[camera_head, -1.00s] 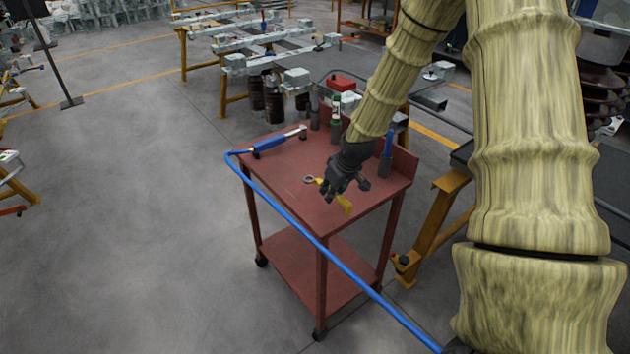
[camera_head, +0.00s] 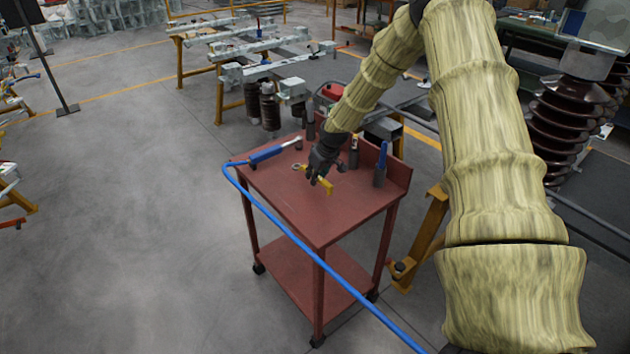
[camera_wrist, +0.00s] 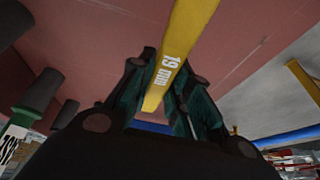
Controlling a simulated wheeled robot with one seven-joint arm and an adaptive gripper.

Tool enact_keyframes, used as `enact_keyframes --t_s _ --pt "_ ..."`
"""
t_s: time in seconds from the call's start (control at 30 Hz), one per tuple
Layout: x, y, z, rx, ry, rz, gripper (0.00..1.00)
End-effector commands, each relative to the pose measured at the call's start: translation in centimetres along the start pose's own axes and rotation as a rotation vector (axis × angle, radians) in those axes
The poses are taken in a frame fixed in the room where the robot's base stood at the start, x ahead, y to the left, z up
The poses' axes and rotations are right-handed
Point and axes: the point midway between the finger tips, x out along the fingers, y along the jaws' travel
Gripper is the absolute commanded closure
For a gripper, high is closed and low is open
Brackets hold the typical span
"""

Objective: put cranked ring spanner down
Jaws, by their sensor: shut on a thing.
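The cranked ring spanner (camera_head: 329,187) is yellow with a grey ring end at its left. In the wrist view its yellow shank (camera_wrist: 178,50) reads "19 mm" and passes between the fingers. My gripper (camera_head: 317,179) is shut on the shank over the red cart top (camera_head: 290,200). The fingers also show in the wrist view (camera_wrist: 160,85). I cannot tell whether the spanner touches the cart top or hangs just above it. Part of the shank is hidden by the gripper.
A blue-handled tool (camera_head: 268,154) lies at the cart's left back, with a blue hose (camera_head: 290,233) along the left and front edges. An upright blue-handled tool (camera_head: 382,157) stands at the right. Dark cylinders (camera_head: 311,127) stand at the back. The front of the cart top is clear.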

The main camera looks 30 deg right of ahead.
Motion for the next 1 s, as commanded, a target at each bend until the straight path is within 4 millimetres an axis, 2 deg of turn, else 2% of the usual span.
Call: enact_keyframes --t_s 0.23,0.57,0.97,1.0 --pt "0.6 0.1 -0.2 -0.001 0.000 0.000 1.00" --pt "3.2 0.2 0.9 -0.002 0.000 0.000 1.00" --pt "3.7 0.1 1.1 -0.001 0.002 0.000 1.00" --pt "3.6 0.1 1.1 -0.001 0.001 0.000 0.77"
